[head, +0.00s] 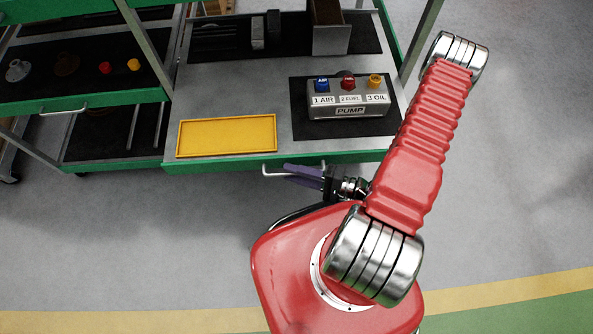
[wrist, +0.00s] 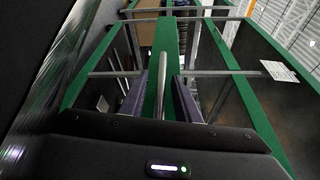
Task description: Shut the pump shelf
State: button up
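The pump shelf (head: 227,157) is a grey, green-edged shelf that stands pulled out in front of the rack's posts. On it is the grey pump box (head: 348,98) with blue, red and yellow knobs, on a black mat. A metal handle (head: 275,171) runs along the shelf's front edge. My gripper (head: 300,175), with purple fingers, is at this handle, at the shelf's front. In the wrist view, my gripper (wrist: 158,100) is open. The handle bar (wrist: 162,80) lies between its fingers, with a gap visible on both sides. Part of the handle is hidden behind the fingers in the head view.
An empty yellow tray (head: 227,136) lies on the shelf's left part. A brown-filled grey bin (head: 331,38) stands at its back. A second green-edged shelf (head: 85,101) with small parts is at the left. The grey floor (head: 500,180) at the right is clear.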

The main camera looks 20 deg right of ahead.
grip_shut()
jog(key=shift+f, duration=0.1)
